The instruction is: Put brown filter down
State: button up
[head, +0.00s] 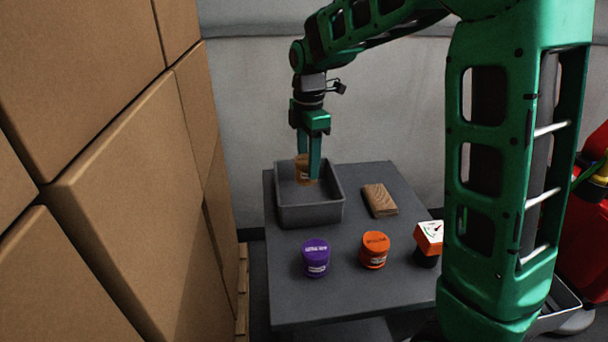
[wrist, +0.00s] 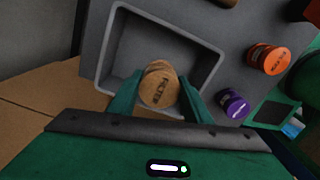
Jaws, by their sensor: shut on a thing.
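The brown filter (head: 303,170) is a short cylinder held between the two green fingers of my gripper (head: 308,160). In the wrist view the brown filter (wrist: 159,86) shows its round top with dark lettering, with a finger of my gripper (wrist: 158,92) on each side. The gripper holds it over the grey bin (head: 312,214), within the bin's outline in both views. The bin also shows in the wrist view (wrist: 205,72). I cannot tell whether the filter's underside touches the bin floor.
The bin stands on a dark grey table (head: 350,290). A purple canister (head: 316,258), an orange canister (head: 374,250), a brown wooden block (head: 379,200) and an orange-and-white gauge (head: 429,238) stand there too. Stacked cardboard boxes (head: 130,200) rise close on the left.

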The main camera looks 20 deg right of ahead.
aim_at(307, 177)
jog(key=shift+w+f, duration=0.35)
jog(key=shift+w, duration=0.1)
jog(key=shift+f, duration=1.95)
jog(key=shift+f, duration=0.6)
jog(key=o, duration=1.2)
notch_tip(307, 177, up, 13)
jog(key=shift+r, duration=0.15)
jog(key=shift+s, duration=0.1)
